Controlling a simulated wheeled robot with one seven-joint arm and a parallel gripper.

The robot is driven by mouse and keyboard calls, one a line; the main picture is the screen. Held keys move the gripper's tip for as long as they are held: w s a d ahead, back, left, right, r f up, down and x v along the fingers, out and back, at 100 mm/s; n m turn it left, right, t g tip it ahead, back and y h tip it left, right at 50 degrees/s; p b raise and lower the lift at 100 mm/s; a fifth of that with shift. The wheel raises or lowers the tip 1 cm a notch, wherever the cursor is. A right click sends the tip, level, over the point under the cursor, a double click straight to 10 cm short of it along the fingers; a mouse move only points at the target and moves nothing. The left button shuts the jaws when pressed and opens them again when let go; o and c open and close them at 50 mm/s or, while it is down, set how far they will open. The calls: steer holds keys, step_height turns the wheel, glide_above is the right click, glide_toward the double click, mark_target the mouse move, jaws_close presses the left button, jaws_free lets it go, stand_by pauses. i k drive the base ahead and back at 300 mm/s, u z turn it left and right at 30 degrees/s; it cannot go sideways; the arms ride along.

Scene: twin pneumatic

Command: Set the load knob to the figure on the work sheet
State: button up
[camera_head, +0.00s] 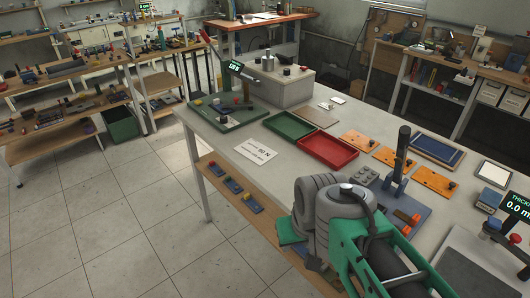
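The work sheet (255,151) is a white card lying flat on the table; its large print seems to read 80 N, and the smaller print is too small to read. Beyond it stands a green-based test station (262,117) with a small dark display (236,67) whose green figures I cannot read surely. Small knobs sit on this station, among them a yellow one (198,102) and dark ones; I cannot tell which is the load knob. My grey and green arm fills the lower right. My gripper cannot be made out in this view.
A green tray (290,125) and a red tray (344,158) lie right of the sheet. Orange plates (398,158) and a blue-based fixture with an upright black lever (402,150) stand farther right. A thickness display (518,206) is at the right edge. Open floor lies left.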

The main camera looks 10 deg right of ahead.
mark_target(224, 118)
steer(key=u, duration=0.75)
steer(key=i, duration=1.2)
steer(key=u, duration=0.5)
steer(key=i, duration=1.55)
steer(key=z, duration=0.55)
